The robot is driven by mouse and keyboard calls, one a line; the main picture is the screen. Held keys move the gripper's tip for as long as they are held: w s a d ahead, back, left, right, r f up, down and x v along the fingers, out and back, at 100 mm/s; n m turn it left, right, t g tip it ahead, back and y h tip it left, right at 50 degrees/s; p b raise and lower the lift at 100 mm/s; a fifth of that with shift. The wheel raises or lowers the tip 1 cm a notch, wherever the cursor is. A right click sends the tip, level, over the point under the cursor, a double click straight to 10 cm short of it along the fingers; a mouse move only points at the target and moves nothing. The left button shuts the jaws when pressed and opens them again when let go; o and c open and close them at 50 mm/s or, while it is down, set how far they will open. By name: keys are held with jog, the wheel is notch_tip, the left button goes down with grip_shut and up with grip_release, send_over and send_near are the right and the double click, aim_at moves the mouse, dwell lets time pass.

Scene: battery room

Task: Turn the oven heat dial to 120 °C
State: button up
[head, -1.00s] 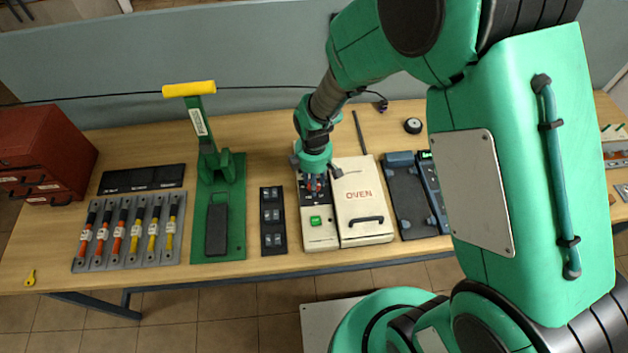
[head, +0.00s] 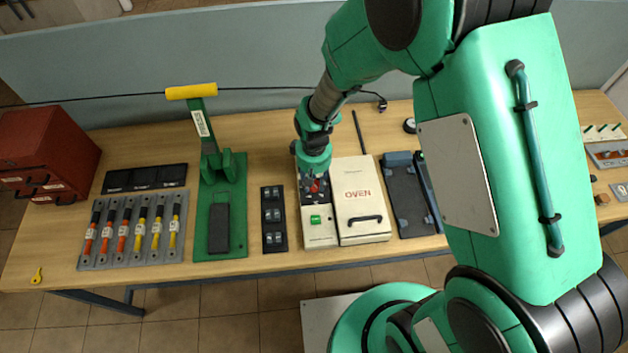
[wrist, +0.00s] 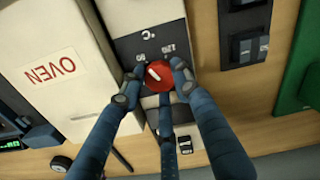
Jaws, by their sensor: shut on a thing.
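The oven (head: 361,190) is a cream box with a red OVEN label, and its lid (wrist: 50,70) is in the wrist view. Its dark control panel (wrist: 128,45) carries a round red heat dial (wrist: 157,76) with a white pointer mark. The mark points up and left, toward the left-hand printed number, which is blurred. The 120 marking (wrist: 170,49) is up and to the right of the dial. My gripper (wrist: 155,82) is shut on the dial, one fingertip at each side. In the head view my gripper (head: 317,186) is over the panel and partly hides the dial.
A green lit switch (head: 316,219) is below the dial. A black switch block (head: 273,219) and a green lever press (head: 220,210) stand to the left. A dark tray (head: 405,195) is right of the oven. A black rod lies behind it.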

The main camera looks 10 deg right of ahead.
jog(key=m+p, duration=0.1)
jog(key=m, duration=0.5)
jog(key=shift+m, duration=0.3)
jog(key=m, duration=0.5)
jog(key=shift+m, duration=0.3)
jog(key=o, duration=1.2)
jog(key=shift+c, duration=0.2)
notch_tip(320, 180, up, 12)
jog(key=shift+r, duration=0.1)
